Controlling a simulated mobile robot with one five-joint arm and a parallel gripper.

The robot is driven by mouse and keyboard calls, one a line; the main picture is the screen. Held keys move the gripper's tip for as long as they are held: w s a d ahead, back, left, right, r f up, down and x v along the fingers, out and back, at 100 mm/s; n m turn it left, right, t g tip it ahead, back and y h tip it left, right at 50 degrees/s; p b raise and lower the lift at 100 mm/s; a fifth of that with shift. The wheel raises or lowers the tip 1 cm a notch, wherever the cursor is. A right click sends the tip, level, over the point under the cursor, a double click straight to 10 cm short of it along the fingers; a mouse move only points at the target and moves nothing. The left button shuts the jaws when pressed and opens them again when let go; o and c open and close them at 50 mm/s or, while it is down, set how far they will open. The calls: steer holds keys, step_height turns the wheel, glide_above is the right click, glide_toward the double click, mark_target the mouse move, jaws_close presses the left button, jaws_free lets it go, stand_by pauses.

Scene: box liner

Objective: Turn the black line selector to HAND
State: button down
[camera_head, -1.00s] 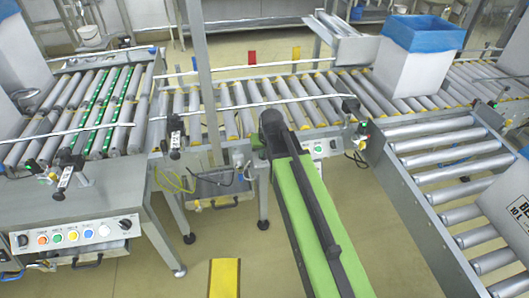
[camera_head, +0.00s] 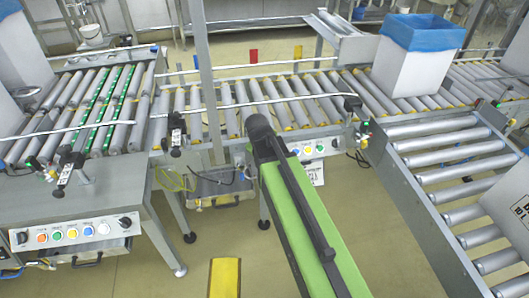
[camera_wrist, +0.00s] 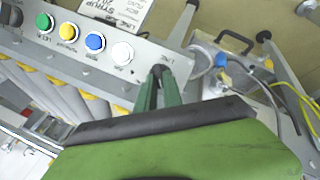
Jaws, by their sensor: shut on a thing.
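In the wrist view, the black line selector (camera_wrist: 158,71) sits at the right end of a grey control panel (camera_wrist: 100,62), beside a printed word that seems to read LINE. My gripper (camera_wrist: 159,80) has its two green fingers shut on the selector, one on each side. Its base is hidden by the fingers, and I cannot read which position it points to. In the head view, my arm reaches over to this panel (camera_head: 335,145) below the middle conveyor, and hides the selector and the gripper.
Several buttons, including a white one (camera_wrist: 122,53) and a blue one (camera_wrist: 95,43), line the panel beside my fingers. A paper sign (camera_wrist: 115,10) hangs at its edge. A second panel (camera_head: 75,235) stands at left. A yellow block (camera_head: 225,277) lies on the floor.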

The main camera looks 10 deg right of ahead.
steer(key=shift+s+f+n+h, duration=0.15)
steer(key=shift+n+h, duration=0.15)
steer(key=shift+n, duration=0.6)
steer(key=shift+b, duration=0.3)
steer(key=c, duration=1.5)
jaws_free()
